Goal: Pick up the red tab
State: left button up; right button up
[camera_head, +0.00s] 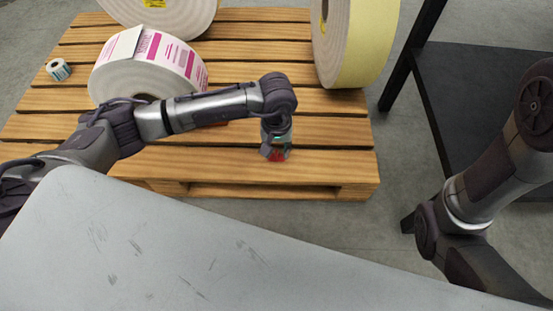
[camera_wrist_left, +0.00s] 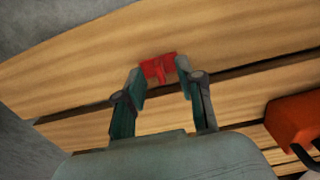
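The red tab (camera_head: 277,155) is at the front edge of the wooden pallet, below my left gripper (camera_head: 276,150). In the left wrist view the red tab (camera_wrist_left: 157,68) lies by the tips of the left gripper (camera_wrist_left: 160,75), roughly between them. The two fingers stand apart, one on each side of the tab. I cannot make out firm contact between fingers and tab, and the tab appears to be on the wood. My right arm shows at the right of the head view, but its gripper is out of view.
The slatted pallet (camera_head: 330,165) bears large label rolls (camera_head: 150,75), a yellow-sided roll (camera_head: 370,45) and a small roll (camera_head: 58,69). An orange object (camera_wrist_left: 295,120) lies near the left gripper. A grey surface (camera_head: 200,260) fills the front; a black table (camera_head: 480,100) stands right.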

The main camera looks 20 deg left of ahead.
pick_arm(q)
jog(key=shift+f, duration=0.35)
jog(key=shift+r, duration=0.1)
grip_shut()
